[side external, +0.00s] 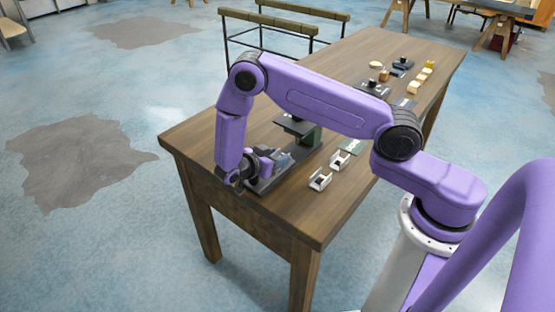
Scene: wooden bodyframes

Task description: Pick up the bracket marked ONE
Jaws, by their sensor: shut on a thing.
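A dark green machine (298,130) stands just behind my gripper. Dark fixtures (373,89) and several wooden blocks (428,66) are at the table's far end. The table's near right corner is clear.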

